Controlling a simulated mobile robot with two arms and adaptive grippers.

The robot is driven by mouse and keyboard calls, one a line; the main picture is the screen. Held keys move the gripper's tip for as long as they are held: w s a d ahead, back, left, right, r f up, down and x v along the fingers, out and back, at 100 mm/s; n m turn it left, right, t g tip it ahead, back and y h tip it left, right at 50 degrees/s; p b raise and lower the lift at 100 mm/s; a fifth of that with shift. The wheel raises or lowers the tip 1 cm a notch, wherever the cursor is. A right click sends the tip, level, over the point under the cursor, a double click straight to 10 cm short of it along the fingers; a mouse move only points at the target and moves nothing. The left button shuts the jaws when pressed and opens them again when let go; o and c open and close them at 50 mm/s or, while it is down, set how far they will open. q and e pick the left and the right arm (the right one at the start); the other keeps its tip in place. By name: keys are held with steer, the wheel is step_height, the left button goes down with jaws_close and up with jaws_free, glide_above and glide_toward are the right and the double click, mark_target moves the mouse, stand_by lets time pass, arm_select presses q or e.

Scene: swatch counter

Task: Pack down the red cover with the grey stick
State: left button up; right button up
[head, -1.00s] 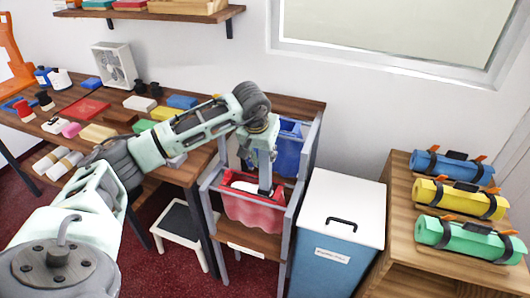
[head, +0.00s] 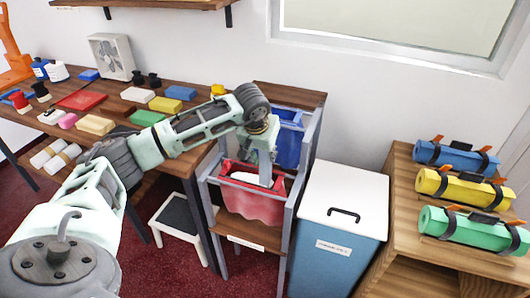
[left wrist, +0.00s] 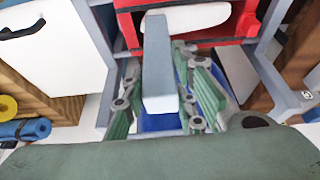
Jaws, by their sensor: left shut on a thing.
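The red cover (head: 252,205) hangs like an open pouch in a grey frame beside the workbench. A white item (head: 248,179) lies inside it and also shows in the left wrist view (left wrist: 190,18). My left gripper (head: 264,134) is above the cover, shut on the grey stick (head: 266,166), which points down toward the pouch opening. In the left wrist view the stick (left wrist: 158,65) stands between the fingers, in front of the red cover (left wrist: 185,50). Whether its tip touches the white item I cannot tell. My right gripper is not in view.
A blue cover (head: 288,145) hangs behind the red one in the frame (head: 286,225). A blue bin with a white lid (head: 345,198) stands right of it. The workbench at left is crowded with swatches. A white step stool (head: 180,222) stands below.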

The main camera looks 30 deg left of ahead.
arm_select(q)
steer(key=shift+f+b, duration=0.85)
steer(key=shift+f, duration=0.4)
steer(key=shift+r, duration=0.15)
steer(key=shift+r+p, duration=0.6)
steer(key=shift+r, duration=0.1)
steer(key=shift+r+p, duration=2.35)
steer(key=shift+r, duration=1.3)
steer(key=shift+r+p, duration=0.75)
steer(key=shift+r, duration=0.5)
